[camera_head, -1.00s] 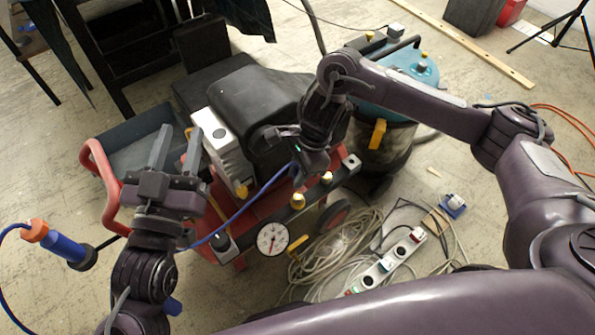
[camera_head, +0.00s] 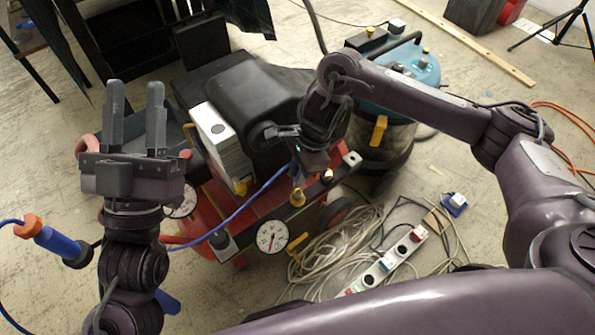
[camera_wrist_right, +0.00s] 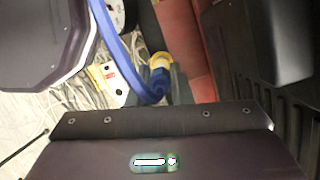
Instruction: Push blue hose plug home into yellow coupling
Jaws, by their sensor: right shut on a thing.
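The blue hose (camera_head: 250,200) runs across the front of the red compressor up to my right gripper (camera_head: 305,166). My right gripper is shut on the hose's plug end, just above the front panel. In the right wrist view the blue hose (camera_wrist_right: 128,55) bends down to the blue plug (camera_wrist_right: 156,84), with the yellow coupling (camera_wrist_right: 158,62) right against it. I cannot tell how deep the plug sits. A yellow coupling (camera_head: 297,198) shows on the panel below the right gripper. My left gripper (camera_head: 135,92) is open and empty, fingers pointing up, left of the compressor.
A dial gauge (camera_head: 272,236) sits on the panel. Coiled cable (camera_head: 325,250) and a power strip (camera_head: 385,262) lie on the floor in front. A blue and orange tool (camera_head: 55,240) is at the left. A teal vacuum (camera_head: 400,75) stands behind my right arm.

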